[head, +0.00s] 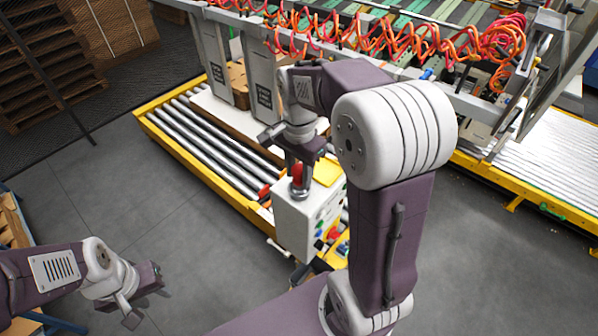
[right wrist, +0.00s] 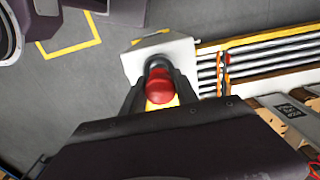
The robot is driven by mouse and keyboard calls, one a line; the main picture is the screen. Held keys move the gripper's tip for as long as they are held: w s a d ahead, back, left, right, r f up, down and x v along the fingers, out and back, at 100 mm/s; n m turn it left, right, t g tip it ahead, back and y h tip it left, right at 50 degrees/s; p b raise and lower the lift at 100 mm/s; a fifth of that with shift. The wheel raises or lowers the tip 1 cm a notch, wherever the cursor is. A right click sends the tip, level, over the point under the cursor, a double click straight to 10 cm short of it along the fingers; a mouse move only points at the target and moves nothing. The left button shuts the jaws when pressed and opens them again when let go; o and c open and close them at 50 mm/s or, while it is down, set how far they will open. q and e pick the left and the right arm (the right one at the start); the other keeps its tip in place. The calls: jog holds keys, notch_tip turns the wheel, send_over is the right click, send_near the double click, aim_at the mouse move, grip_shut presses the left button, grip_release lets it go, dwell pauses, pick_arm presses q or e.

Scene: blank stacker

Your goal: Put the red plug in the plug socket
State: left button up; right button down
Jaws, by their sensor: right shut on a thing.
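My right gripper (head: 300,163) is shut on the red plug (head: 298,174), just above the top of a white control box (head: 292,218). The plug socket (head: 299,193) shows as a grey round piece on the box top, directly below the plug. In the right wrist view the red plug (right wrist: 160,87) sits between the fingers, with the dark round socket (right wrist: 157,64) right beside it. I cannot tell whether the plug's lower end is inside the socket. My left gripper (head: 142,297) is open and empty over the floor at lower left.
A yellow-framed roller conveyor (head: 200,142) runs behind the box. Coloured buttons (head: 330,234) are on the box's side. A machine with orange coiled hoses (head: 420,42) stands at the back. Wooden pallets (head: 45,60) are stacked at upper left.

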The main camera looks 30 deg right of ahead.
jog(key=shift+s+f, duration=0.15)
jog(key=shift+f, duration=0.05)
jog(key=shift+f+b, duration=0.2)
jog(key=shift+b, duration=0.1)
jog(key=shift+f+b, duration=0.55)
jog(key=shift+f, duration=0.2)
jog(key=c, duration=0.9)
grip_release()
jog(key=shift+o, duration=0.2)
notch_tip(320, 180, up, 9)
jog(key=shift+r, duration=0.1)
